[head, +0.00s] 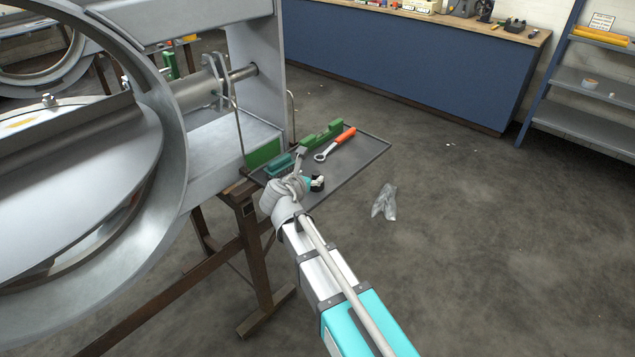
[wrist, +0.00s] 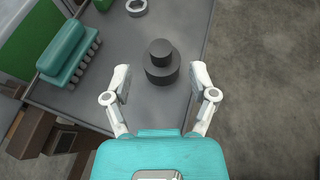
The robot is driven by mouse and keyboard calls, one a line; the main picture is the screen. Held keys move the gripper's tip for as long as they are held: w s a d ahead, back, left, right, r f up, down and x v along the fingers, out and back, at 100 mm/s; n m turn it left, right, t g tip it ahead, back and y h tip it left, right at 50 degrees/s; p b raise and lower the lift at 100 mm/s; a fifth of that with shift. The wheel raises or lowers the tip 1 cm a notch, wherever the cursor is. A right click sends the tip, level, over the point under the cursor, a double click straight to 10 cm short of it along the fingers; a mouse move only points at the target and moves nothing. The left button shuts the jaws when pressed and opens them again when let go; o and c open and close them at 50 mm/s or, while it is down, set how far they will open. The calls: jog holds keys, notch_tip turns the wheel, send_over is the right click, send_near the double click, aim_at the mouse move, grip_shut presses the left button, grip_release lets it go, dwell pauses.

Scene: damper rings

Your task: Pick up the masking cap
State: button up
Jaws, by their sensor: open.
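The masking cap (wrist: 160,70) appears to be the dark grey stepped round piece, a narrow top on a wider base, on the grey tray (wrist: 125,103) in the wrist view. My gripper (wrist: 161,80) is open, one white finger on each side of the near part of the cap. The cap is between or just beyond the fingertips; I see no contact, and the height gap cannot be told. In the head view my gripper (head: 316,182) is over the tray (head: 369,154), and my wrist hides much of that spot.
A teal brush-like block (wrist: 66,50) lies left of the cap. On the tray are also a green block (head: 321,135) and an orange-handled ring wrench (head: 343,138). The large metal ring housing (head: 176,120) stands left. A clear bag (head: 384,202) lies on the open floor.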

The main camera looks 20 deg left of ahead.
aim_at(316, 173)
jog(key=shift+w, duration=0.1)
jog(key=b+x, duration=0.2)
jog(key=x, duration=0.2)
jog(key=shift+a+f, duration=0.1)
jog(key=shift+f, duration=0.15)
jog(key=shift+w+f, duration=0.1)
jog(key=shift+w, duration=0.35)
jog(key=shift+c, duration=0.2)
jog(key=c, duration=0.9)
